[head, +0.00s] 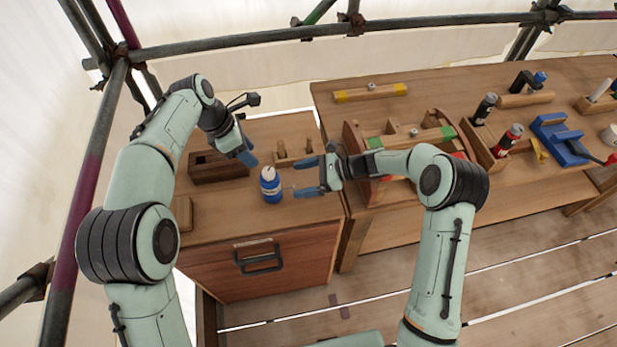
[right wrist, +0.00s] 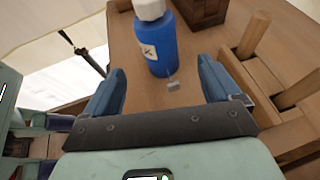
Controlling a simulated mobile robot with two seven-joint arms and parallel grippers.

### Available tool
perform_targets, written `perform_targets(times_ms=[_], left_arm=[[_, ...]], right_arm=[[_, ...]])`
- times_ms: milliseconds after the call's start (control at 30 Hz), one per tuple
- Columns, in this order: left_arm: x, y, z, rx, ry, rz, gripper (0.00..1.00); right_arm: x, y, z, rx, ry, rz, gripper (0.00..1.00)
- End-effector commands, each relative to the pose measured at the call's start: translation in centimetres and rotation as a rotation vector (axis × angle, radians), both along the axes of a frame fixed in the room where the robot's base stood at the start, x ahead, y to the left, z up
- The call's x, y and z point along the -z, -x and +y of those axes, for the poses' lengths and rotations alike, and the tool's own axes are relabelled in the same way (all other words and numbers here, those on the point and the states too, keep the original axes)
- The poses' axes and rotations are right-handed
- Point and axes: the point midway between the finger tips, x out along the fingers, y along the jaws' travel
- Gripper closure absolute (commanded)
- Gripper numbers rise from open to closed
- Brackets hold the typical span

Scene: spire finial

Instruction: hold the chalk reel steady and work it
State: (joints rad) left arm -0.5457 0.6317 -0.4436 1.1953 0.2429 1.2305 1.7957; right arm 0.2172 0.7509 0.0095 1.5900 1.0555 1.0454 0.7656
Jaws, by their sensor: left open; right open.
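A blue bottle-shaped body with a white top (head: 270,186), which looks like the chalk reel, stands on the small wooden cabinet. In the right wrist view the blue body (right wrist: 160,45) shows a pale label and a small grey tab at its lower end. My right gripper (head: 307,177) is open just right of it, its blue fingers pointing towards it. In the right wrist view the reel lies beyond the fingertips, roughly between them, with nothing gripped. My left gripper (head: 246,156) is open, above and left of the reel, apart from it; its finger gap is hard to see.
A dark open wooden box (head: 215,175) stands behind the reel to the left, and a wooden block with pegs (head: 294,154) behind it to the right. The longer bench on the right holds bottles, a blue tool (head: 560,138) and wooden pieces. Scaffold poles run behind.

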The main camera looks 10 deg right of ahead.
Motion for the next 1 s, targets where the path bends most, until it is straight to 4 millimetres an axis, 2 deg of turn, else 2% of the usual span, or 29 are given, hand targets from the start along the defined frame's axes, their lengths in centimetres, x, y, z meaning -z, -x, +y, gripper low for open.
perform_targets(times_ms=[300, 500, 700, 967, 1000], left_arm=[[0.0, 0.0, 0.0, 0.000, 0.000, 0.000, 0.57], [0.0, 0.0, 0.0, 0.000, 0.000, 0.000, 0.57], [0.0, 0.0, 0.0, 0.000, 0.000, 0.000, 0.57], [0.0, 0.0, 0.0, 0.000, 0.000, 0.000, 0.57], [0.0, 0.0, 0.0, 0.000, 0.000, 0.000, 0.57]], right_arm=[[2.4, -1.0, 5.7, -0.008, 0.000, 0.000, 0.10], [3.5, -1.5, 8.2, -0.005, 0.002, -0.001, 0.10], [3.9, -1.7, 9.3, -0.005, 0.001, -0.001, 0.10], [3.9, -1.7, 9.3, -0.004, 0.001, -0.001, 0.10], [3.9, -1.7, 9.3, -0.004, 0.001, -0.001, 0.20]])
